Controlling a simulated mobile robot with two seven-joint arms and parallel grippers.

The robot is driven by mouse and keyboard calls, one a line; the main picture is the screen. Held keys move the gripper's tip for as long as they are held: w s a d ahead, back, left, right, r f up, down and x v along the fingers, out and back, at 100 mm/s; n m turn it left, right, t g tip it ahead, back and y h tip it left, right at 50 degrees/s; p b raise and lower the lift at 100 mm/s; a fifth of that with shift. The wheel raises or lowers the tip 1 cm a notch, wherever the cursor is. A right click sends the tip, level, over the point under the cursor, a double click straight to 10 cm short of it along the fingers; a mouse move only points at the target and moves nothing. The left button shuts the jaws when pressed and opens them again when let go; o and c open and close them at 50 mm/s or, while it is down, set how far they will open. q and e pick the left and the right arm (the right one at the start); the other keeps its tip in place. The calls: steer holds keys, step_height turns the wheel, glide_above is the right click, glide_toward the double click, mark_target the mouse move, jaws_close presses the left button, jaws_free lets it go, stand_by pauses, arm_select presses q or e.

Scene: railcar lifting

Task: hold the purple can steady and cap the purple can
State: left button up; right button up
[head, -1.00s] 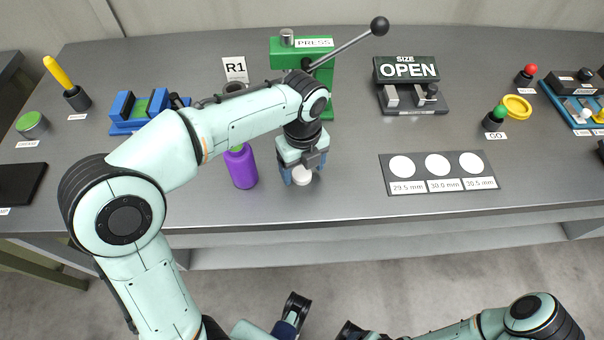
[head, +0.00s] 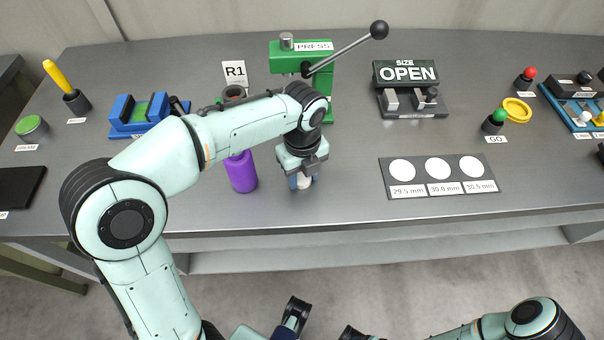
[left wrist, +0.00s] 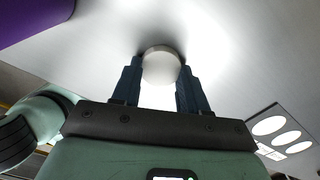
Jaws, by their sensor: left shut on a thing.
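The purple can (head: 240,173) stands upright on the grey table, left of my left gripper; my left forearm hides its top in the head view. Its purple side also shows at the upper left of the left wrist view (left wrist: 28,18). My left gripper (head: 303,182) points down near the table's front and is shut on a small white round piece. This white piece (left wrist: 161,66) sits between the two blue fingertips in the left wrist view. I cannot tell whether it touches the table.
The green press (head: 318,85) with a long lever stands behind my left gripper. A plate with several white size discs (head: 438,177) lies to the right. The OPEN size gauge (head: 408,75) is farther back. A blue fixture (head: 140,115) stands at left. The table between gripper and plate is clear.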

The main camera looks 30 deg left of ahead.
mark_target(302, 178)
arm_select(q)
step_height(302, 178, up, 20)
steer(key=p, duration=0.5)
